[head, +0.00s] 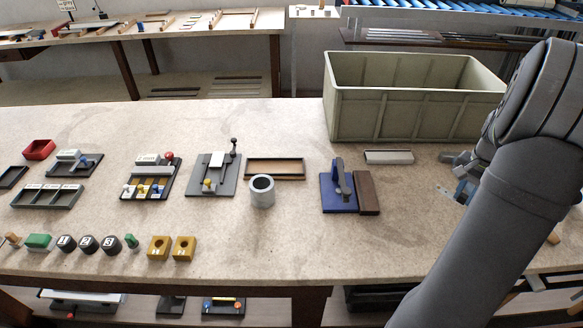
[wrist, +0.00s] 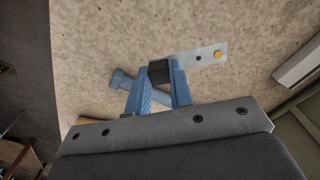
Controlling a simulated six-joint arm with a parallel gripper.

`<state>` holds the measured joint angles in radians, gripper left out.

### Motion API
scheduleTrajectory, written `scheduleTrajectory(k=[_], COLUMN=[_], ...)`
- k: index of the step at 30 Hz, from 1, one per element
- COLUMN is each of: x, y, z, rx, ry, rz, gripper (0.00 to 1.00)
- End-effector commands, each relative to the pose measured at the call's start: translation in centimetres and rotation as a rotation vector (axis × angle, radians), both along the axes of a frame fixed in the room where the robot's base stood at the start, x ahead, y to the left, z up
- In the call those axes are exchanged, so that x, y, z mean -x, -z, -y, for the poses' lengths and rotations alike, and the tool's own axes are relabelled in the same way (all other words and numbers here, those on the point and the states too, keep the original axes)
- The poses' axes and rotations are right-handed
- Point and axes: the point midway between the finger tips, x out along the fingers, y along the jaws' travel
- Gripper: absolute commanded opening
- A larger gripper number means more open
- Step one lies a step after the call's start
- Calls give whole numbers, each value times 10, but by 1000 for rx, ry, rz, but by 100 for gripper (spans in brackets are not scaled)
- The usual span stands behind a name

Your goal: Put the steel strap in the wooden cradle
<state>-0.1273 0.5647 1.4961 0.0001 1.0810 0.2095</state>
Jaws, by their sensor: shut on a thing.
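My gripper (wrist: 160,75) has its blue fingers closed on a dark block in the wrist view. In the head view my gripper (head: 463,191) is low over the right side of the table, partly hidden by my arm. A shallow wood-rimmed tray (head: 275,178), which looks like the wooden cradle, lies mid-table, well left of my gripper, and looks empty.
A blue-grey cylinder (wrist: 124,82) lies beside the fingers. A grey channel piece (head: 388,157) and a blue clamp fixture (head: 329,199) with a brown block (head: 368,192) are left of my gripper. A grey ring (head: 262,194) stands before the tray. A large green bin (head: 400,115) is behind.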

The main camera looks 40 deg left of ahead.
Motion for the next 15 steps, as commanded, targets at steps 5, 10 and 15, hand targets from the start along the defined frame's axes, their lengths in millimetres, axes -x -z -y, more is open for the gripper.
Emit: scheduleTrajectory(k=[5, 10, 15], x=[-21, -21, -11], y=[-7, -13, -20], z=[-22, -62, -113], rx=[0, 0, 0], ry=[-4, -82, -196], rz=[1, 1, 1], gripper=[0, 0, 0])
